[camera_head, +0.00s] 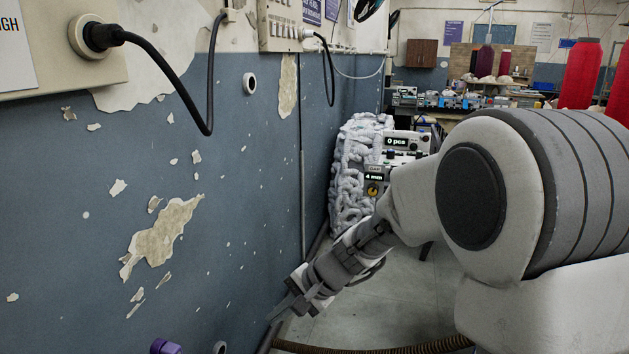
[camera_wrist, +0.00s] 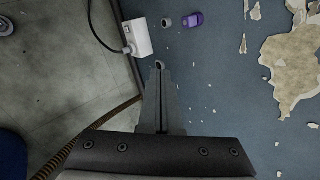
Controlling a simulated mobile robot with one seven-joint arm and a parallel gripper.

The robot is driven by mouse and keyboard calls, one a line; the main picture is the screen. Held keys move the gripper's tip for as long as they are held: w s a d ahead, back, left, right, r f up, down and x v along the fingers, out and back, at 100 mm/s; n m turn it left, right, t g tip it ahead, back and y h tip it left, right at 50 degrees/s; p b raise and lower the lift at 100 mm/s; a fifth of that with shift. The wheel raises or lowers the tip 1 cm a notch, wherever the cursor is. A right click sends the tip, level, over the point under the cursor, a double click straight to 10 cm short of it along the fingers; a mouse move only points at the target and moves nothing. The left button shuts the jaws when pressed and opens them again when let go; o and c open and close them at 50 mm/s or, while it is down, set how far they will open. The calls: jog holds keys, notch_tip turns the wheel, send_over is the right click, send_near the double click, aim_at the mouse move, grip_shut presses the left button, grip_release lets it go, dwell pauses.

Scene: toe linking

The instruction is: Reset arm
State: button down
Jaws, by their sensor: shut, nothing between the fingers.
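My gripper (camera_wrist: 158,68) shows in the wrist view with its two fingers together and nothing between them. In the head view my gripper (camera_head: 276,318) is at the end of my arm, low beside the blue wall. It points down and left. It appears close to the wall, but I cannot tell whether it touches.
The peeling blue wall (camera_head: 90,190) fills the left side. A socket with a black plug (camera_head: 102,38) is above. A purple object (camera_wrist: 194,19) and a white box (camera_wrist: 138,38) sit near the wall's base. A ribbed hose (camera_head: 400,348) crosses the floor. Machines (camera_head: 400,141) stand behind.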

jog(key=s+d+r+n+t+h, duration=0.2)
jog(key=s+d+r+n+h, duration=0.15)
jog(key=s+d+r, duration=0.45)
jog(key=s+d+r+n+t+h, duration=0.2)
jog(key=s+d+r+n+h, duration=0.15)
jog(key=s+d, duration=0.85)
notch_tip(320, 180, up, 20)
jog(key=d+p, duration=0.1)
jog(key=p, duration=1.8)
jog(key=shift+s+r+m+h+p, duration=0.2)
jog(key=shift+s+m+h+p, duration=0.1)
jog(key=shift+s+p, duration=0.1)
jog(key=shift+a, duration=0.2)
